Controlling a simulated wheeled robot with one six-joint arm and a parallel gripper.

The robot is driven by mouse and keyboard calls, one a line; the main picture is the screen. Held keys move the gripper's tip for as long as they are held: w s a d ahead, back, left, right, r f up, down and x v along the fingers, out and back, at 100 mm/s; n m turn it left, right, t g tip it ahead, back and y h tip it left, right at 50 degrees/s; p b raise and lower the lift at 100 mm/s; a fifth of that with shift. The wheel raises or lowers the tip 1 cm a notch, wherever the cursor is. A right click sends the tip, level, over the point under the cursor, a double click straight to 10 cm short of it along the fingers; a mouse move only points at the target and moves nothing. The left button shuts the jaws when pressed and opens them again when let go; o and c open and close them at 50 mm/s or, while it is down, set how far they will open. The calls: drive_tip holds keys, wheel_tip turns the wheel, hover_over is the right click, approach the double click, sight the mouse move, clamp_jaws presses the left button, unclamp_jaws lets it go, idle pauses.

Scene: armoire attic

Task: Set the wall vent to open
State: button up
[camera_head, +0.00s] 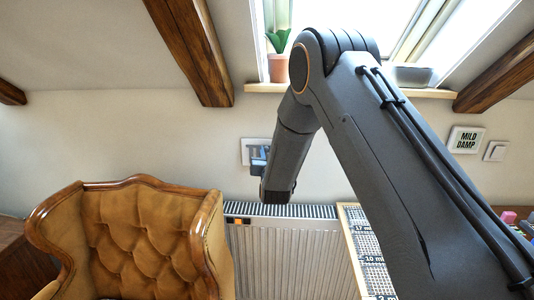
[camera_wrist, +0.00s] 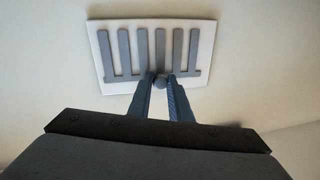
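The wall vent is a white plate (camera_wrist: 207,36) with several upright grey slats in the wrist view. A grey bar crosses the slats low on the plate, and a small round grey knob (camera_wrist: 160,82) stands out at its middle. My gripper (camera_wrist: 162,77) has its two blue-grey fingers close on either side of this knob, seemingly touching it. In the head view the vent (camera_head: 247,146) is on the wall left of my arm, partly covered by my gripper (camera_head: 258,157). The knob and the fingertips' contact are hidden there.
A radiator (camera_head: 290,260) stands below the vent, with a tufted brown armchair (camera_head: 140,235) at left. A potted plant (camera_head: 278,68) sits on the window sill.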

clamp_jaws()
drive_tip(key=shift+a+b, duration=0.7)
drive_tip(key=shift+a, duration=0.2)
drive_tip(key=o, duration=0.9)
unclamp_jaws()
drive_tip(key=shift+a, duration=0.25)
drive_tip(key=shift+c, duration=0.2)
drive_tip(key=shift+d, duration=0.15)
drive_tip(key=shift+s+d, duration=0.1)
